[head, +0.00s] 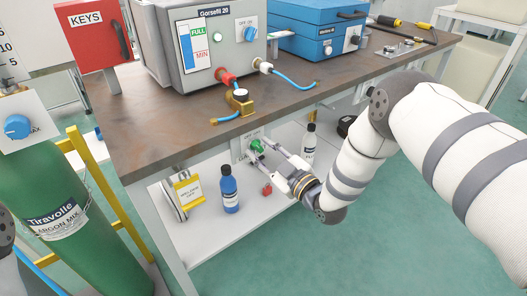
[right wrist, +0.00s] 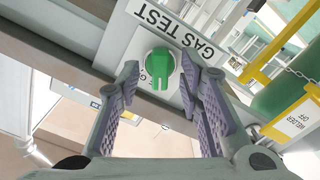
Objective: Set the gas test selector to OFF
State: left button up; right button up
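The gas test selector (head: 257,146) is a green knob on a light panel under the front edge of the workbench. In the right wrist view the green knob (right wrist: 160,66) sits beside a "GAS TEST" label (right wrist: 175,28), its grip bar pointing down in the picture. The position markings around it are mostly hidden or too small to read. My right gripper (head: 264,150) is at the panel, open. In the right wrist view its two fingers (right wrist: 160,78) stand on either side of the knob, with gaps visible between. My left gripper is out of view.
The workbench (head: 160,126) overhangs the panel and bears a grey Gorsefit 20 unit (head: 212,45) and a blue box (head: 318,28). A blue bottle (head: 230,190) and a dark-capped bottle (head: 309,145) stand on the lower shelf. A green gas cylinder (head: 45,180) stands far left.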

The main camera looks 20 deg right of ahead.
jog(key=v, duration=1.2)
jog(key=s+f+m+g+h+p, duration=0.1)
jog(key=s+f+m+g+h, duration=0.4)
jog(key=s+f+g, duration=0.8)
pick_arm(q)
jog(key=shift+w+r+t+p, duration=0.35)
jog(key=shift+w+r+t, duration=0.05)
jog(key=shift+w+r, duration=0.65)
pick_arm(e)
jog(key=s+f+m+g+h, duration=0.1)
jog(key=s+m+g, duration=0.4)
jog(key=s, duration=2.2)
jog(key=shift+s+d+f+m+g, duration=0.3)
jog(key=shift+d+f+g, duration=0.2)
jog(key=shift+f+g, duration=0.15)
